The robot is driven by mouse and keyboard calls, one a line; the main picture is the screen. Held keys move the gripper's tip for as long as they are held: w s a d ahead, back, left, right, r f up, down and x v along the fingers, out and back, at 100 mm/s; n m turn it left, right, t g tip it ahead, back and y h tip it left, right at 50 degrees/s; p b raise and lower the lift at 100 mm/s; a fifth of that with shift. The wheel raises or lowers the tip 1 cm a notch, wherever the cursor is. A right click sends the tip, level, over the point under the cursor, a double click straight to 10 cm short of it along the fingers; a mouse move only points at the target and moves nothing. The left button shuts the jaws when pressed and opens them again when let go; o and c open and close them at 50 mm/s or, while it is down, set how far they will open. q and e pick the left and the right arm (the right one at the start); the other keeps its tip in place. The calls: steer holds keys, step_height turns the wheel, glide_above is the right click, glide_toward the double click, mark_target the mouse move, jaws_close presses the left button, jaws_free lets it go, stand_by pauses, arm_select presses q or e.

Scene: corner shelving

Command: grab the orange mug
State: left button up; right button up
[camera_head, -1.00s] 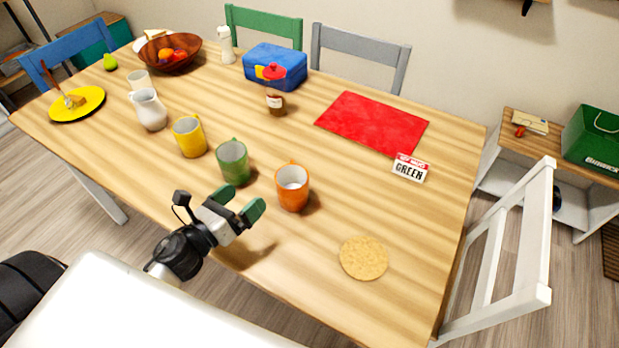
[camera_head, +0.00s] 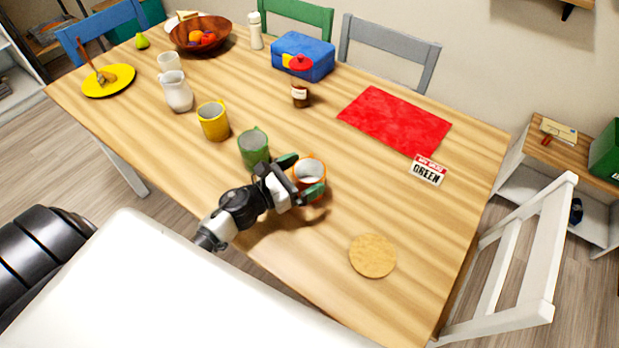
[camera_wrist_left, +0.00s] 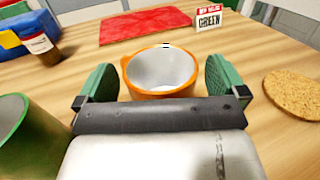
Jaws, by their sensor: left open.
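The orange mug (camera_head: 310,172) stands upright on the table, white inside. My left gripper (camera_head: 301,176) is open at its near side and covers part of it in the head view. In the left wrist view the mug (camera_wrist_left: 162,72) sits between and just ahead of the two green fingers of the gripper (camera_wrist_left: 161,82), with a gap on each side. Its lower part is hidden by the gripper body. My right gripper is not in view.
A green mug (camera_head: 253,146) stands close to the left of the gripper, and a yellow mug (camera_head: 213,121) farther left. A cork coaster (camera_head: 372,256) lies to the right. The table between mug and coaster is clear.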

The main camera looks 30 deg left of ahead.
arm_select(q)
steer(key=shift+w+d, duration=0.25)
steer(key=shift+w, duration=0.25)
steer(key=shift+w+d, duration=0.1)
steer(key=shift+w, duration=0.05)
steer(key=c, duration=1.3)
steer(key=shift+c, duration=0.2)
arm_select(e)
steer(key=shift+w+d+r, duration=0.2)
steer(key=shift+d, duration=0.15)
arm_select(q)
steer(key=shift+r, duration=0.2)
steer(key=shift+r, duration=0.75)
steer(key=s+d+r+p, duration=0.1)
steer(key=s+d+r, duration=0.2)
steer(key=s+r, duration=0.6)
steer(key=shift+s+d+p, duration=0.25)
steer(key=shift+s+p, duration=0.15)
steer(key=shift+s, duration=0.6)
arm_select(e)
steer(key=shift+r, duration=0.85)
